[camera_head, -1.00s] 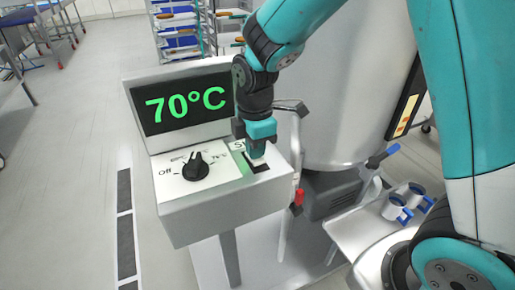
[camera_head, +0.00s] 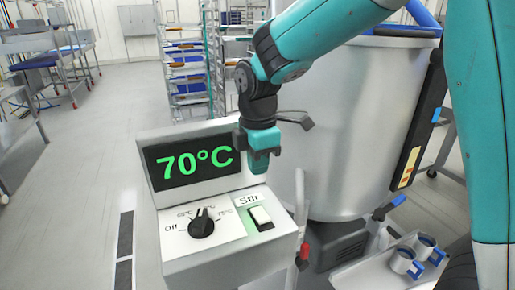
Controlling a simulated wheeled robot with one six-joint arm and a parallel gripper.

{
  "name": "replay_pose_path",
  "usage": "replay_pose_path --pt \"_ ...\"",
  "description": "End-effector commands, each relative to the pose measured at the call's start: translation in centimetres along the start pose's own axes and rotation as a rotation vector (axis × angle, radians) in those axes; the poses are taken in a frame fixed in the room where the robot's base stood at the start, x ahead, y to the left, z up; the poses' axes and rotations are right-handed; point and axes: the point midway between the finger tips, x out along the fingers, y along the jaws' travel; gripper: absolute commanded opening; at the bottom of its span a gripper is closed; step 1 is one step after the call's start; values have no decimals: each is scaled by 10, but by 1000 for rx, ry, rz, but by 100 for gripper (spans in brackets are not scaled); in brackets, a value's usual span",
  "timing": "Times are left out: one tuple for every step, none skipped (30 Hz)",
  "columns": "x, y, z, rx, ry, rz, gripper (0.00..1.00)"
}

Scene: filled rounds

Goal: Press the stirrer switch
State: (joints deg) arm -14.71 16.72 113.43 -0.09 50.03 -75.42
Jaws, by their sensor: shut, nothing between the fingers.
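The stirrer switch (camera_head: 261,217) is a white rocker in a dark slot under the label "Stir", on the sloped top of the grey control box (camera_head: 230,258). A green glow shows at its left side. My gripper (camera_head: 259,165) is shut and empty, pointing down. It hangs above the switch, apart from it, in front of the right edge of the display (camera_head: 193,160), which reads 70°C in green. The black dial (camera_head: 202,224) sits left of the switch, with "Off" and temperature marks around it.
A large steel kettle (camera_head: 345,120) stands right behind the box. A red-tipped lever (camera_head: 305,252) is beside the box's right side. Blue-handled cups (camera_head: 404,260) rest on a steel tray at lower right. Racks (camera_head: 190,70) stand behind; the floor at left is open.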

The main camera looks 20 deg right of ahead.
Motion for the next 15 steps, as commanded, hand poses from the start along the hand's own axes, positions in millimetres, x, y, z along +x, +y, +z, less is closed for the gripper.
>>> replay_pose_path --pt "-8 2 0 0 1 4 0" --pt "-13 2 0 0 1 5 0" --pt "-19 3 0 0 1 4 0" --pt "-22 4 0 0 1 3 0" --pt "-25 4 0 0 1 2 0" --pt "-29 4 0 0 1 2 0" --pt "-31 4 0 0 0 0 0" --pt "-32 4 0 0 0 0 0" --pt "-34 5 0 0 0 0 0" --pt "-35 5 0 0 0 0 0" --pt "-35 5 0 0 0 0 0" --pt "-36 5 0 0 0 0 0" --pt "-36 5 0 0 0 0 0" --pt "-36 5 0 0 0 0 0" --pt "-36 5 0 0 0 0 0"
